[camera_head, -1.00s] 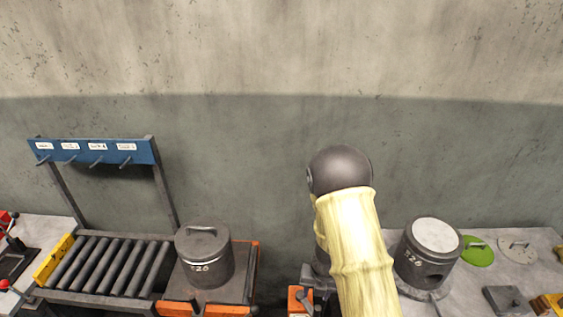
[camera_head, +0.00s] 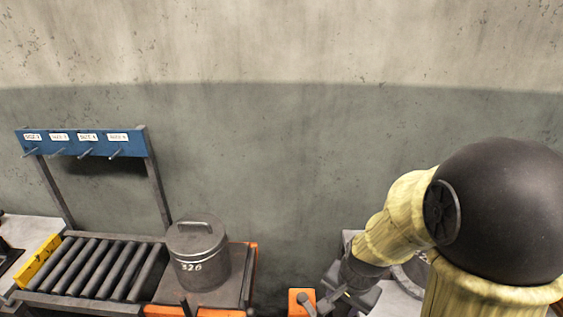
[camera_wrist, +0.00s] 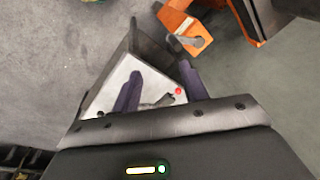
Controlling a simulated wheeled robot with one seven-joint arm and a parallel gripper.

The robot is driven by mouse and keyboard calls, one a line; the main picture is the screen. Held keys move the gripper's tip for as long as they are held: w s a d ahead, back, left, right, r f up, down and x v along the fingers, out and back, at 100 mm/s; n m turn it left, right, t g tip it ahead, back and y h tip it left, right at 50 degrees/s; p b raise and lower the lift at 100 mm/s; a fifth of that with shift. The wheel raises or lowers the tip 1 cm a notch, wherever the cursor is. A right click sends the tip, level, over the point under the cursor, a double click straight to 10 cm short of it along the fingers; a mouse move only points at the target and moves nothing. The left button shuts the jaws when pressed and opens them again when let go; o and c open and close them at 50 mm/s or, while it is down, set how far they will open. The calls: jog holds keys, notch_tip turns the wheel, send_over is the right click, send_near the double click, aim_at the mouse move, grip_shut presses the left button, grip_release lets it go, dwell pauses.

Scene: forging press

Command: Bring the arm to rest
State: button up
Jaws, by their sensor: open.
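My arm (camera_head: 400,215) fills the lower right of the head view, with pale yellow sleeves and a large black joint cover close to the camera. Its dark wrist end points down and left, near a small orange block (camera_head: 301,301). In the wrist view my gripper (camera_wrist: 160,80) shows two dark fingers spread apart, with nothing between them. Beneath the fingers lies a pale grey surface with a dark raised edge, with a small red knob (camera_wrist: 178,91) at its right. Whether the fingers touch anything there is hard to tell.
A lidded grey drum (camera_head: 200,257) marked 326 stands on an orange-edged stand left of my arm. A roller table (camera_head: 100,268) and a blue hook rack (camera_head: 80,142) are farther left. Orange parts (camera_wrist: 186,28) lie beyond the fingers. The wall (camera_head: 270,150) behind is bare.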

jog(key=s+n, duration=0.1)
jog(key=n, duration=0.1)
jog(key=s+d+n+b, duration=0.1)
jog(key=n, duration=0.2)
jog(key=s+n, duration=0.1)
jog(key=n, duration=0.1)
jog(key=shift+s+d+r+t+h+b, duration=0.1)
jog(key=shift+d+r+t+h+b, duration=0.05)
jog(key=shift+d+t+h+b, duration=0.2)
jog(key=shift+c, duration=0.8)
dwell(1.2)
